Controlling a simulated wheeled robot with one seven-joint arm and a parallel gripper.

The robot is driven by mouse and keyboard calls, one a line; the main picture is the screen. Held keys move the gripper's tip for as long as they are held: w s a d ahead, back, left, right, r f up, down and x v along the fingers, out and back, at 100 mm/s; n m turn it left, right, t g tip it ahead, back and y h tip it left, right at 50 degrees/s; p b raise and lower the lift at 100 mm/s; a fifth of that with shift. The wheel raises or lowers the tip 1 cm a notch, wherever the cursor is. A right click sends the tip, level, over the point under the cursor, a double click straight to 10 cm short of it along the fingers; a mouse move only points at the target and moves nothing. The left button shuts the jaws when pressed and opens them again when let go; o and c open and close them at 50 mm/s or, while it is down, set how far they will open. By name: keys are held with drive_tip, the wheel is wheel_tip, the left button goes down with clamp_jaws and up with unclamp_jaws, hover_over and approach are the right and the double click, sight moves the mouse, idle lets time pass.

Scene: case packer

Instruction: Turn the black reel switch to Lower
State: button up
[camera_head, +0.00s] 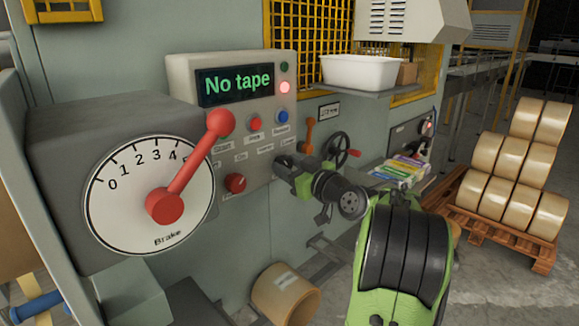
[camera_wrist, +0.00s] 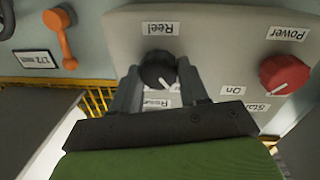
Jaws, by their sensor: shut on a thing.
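The black reel switch (camera_wrist: 157,68) is a round knob on the grey control panel, under the label "Reel", which appears upside down in the wrist view. My gripper (camera_wrist: 160,73) has one finger on each side of the knob and is shut on it. A white pointer mark on the knob points down and slightly right in the wrist view. A label beneath it is partly covered by my fingers. In the head view my gripper (camera_head: 284,161) reaches the panel's lower right, and the switch is hidden behind it.
A red power knob (camera_wrist: 285,75) sits beside the switch. The panel's display (camera_head: 236,85) reads "No tape". An orange lever (camera_head: 308,135) and a black handwheel (camera_head: 338,148) are close to my gripper. A red-handled brake dial (camera_head: 148,195) stands at left.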

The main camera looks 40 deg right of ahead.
drive_tip(key=m+p, duration=0.2)
drive_tip(key=m, duration=0.2)
drive_tip(key=shift+d+r+m, duration=0.1)
drive_tip(key=shift+r+m, duration=0.05)
drive_tip(key=shift+m, duration=0.25)
drive_tip(key=m+p, duration=0.2)
drive_tip(key=m, duration=0.1)
drive_tip(key=shift+g, duration=0.4)
drive_tip(key=m+y+p, duration=0.1)
drive_tip(key=m+p, duration=0.2)
drive_tip(key=m, duration=0.1)
drive_tip(key=shift+d, duration=0.15)
drive_tip(key=shift+m+p, duration=1.2)
drive_tip(key=shift+m, duration=0.1)
drive_tip(key=o, duration=1.1)
drive_tip(key=shift+c, duration=0.2)
drive_tip(key=s+r, duration=0.1)
drive_tip(key=s, duration=1.4)
drive_tip(key=shift+s, duration=0.4)
drive_tip(key=shift+d, duration=0.15)
